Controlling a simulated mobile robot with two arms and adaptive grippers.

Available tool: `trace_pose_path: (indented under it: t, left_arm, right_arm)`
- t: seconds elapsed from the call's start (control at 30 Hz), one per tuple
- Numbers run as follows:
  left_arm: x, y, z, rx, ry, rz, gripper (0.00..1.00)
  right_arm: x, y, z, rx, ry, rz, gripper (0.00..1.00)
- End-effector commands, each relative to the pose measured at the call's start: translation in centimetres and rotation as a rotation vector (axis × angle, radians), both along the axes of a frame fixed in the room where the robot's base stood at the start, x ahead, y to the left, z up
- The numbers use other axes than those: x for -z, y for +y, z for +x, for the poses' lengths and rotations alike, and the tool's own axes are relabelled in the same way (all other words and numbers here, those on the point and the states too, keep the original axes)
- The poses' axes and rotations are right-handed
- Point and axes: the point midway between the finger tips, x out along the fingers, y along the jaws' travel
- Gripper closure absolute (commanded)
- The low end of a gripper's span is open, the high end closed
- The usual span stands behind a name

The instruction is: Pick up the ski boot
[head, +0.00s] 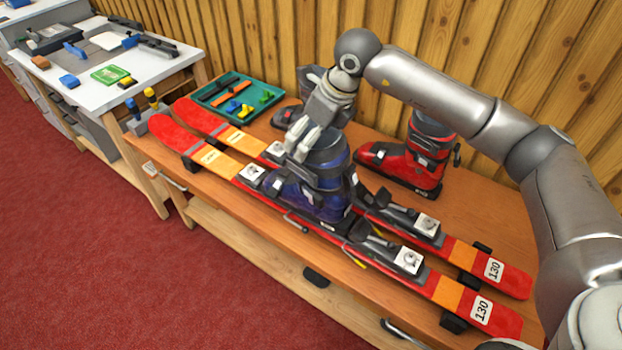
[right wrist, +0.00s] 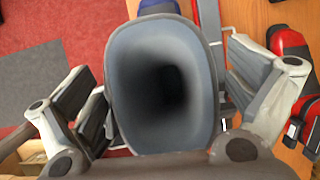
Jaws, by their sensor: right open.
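A blue ski boot (head: 318,188) stands upright on the front red ski (head: 225,165), near its toe piece; I cannot tell whether it is clipped in. My right gripper (head: 312,143) is at the top of the boot's cuff, coming from above. In the right wrist view, the boot's grey cuff opening (right wrist: 163,85) lies between the two spread fingers of the right gripper (right wrist: 170,105), with no clear contact. The gripper hides part of the cuff. My left gripper is not in view.
A red boot (head: 408,165) stands behind on the wooden bench (head: 480,220), and a partly hidden dark boot (head: 286,115) is beyond the gripper. A second red ski (head: 200,117) lies behind the first. A green tray (head: 262,107) of tools and a white-topped table (head: 150,65) are at left.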

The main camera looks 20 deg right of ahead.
Motion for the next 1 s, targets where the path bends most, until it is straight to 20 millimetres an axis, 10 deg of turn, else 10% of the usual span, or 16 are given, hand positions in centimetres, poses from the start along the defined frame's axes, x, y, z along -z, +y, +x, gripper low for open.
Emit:
trace_pose_path:
  t: [0.3,1.0]
  left_arm:
    - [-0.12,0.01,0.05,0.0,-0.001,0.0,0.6]
    - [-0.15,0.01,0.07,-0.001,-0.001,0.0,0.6]
  right_arm:
    - [0.53,0.12,0.16,0.0,0.0,0.0,0.03]
    - [0.15,0.15,0.28,0.0,-0.007,0.003,0.82]
